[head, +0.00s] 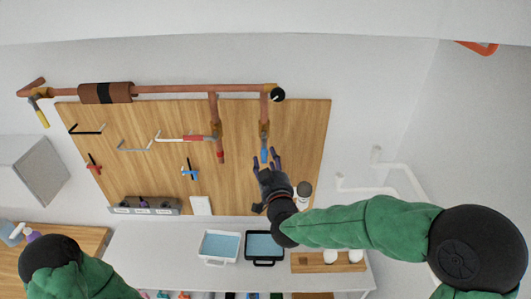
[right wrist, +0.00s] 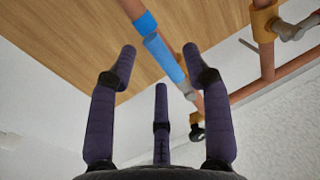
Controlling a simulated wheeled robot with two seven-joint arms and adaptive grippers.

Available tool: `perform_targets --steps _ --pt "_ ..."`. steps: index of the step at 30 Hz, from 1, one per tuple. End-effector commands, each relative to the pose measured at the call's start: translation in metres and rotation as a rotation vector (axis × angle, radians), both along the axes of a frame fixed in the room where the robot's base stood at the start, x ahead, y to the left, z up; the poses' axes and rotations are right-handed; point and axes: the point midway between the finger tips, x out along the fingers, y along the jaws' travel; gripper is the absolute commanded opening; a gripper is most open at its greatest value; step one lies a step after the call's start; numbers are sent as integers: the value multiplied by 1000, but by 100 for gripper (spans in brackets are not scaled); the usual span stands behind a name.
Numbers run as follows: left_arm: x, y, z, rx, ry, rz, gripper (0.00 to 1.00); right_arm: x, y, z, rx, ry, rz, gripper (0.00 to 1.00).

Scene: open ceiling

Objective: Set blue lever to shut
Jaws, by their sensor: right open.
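The blue lever (head: 264,155) is on the vertical copper pipe at the right part of the wooden board. In the right wrist view the blue lever (right wrist: 167,61) runs roughly in line with the pipe, with a blue band (right wrist: 145,23) on the pipe beside its end. My right gripper (head: 268,162) is open at the lever, its dark fingers spread around it. In the right wrist view the lever shows between the two outer fingertips (right wrist: 160,64), with no clear contact. My left arm shows at the lower left; its gripper is out of view.
A red lever (head: 195,138) is on another pipe branch to the left. A yellow-handled valve (head: 41,115) is at the far left. Hooks and tools hang on the board (head: 240,185). Below, a white counter (head: 150,240) holds two trays.

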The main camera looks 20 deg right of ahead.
Motion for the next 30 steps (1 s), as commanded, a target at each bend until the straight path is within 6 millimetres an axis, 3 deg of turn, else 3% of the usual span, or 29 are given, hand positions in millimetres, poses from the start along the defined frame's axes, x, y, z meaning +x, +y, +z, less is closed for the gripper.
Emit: perform_targets --steps 9,20,25,26,30 --pt "0 0 8 0 0 0 0 30 -2 0 0 2 0 49" --pt "0 0 8 0 0 0 0 33 -3 -1 0 1 1 49" --pt "0 0 8 0 0 0 0 33 -3 0 0 1 1 4" --pt "0 0 8 0 0 0 0 33 -3 0 0 1 1 0" --pt "0 0 8 0 0 0 0 33 -3 0 0 1 1 0"
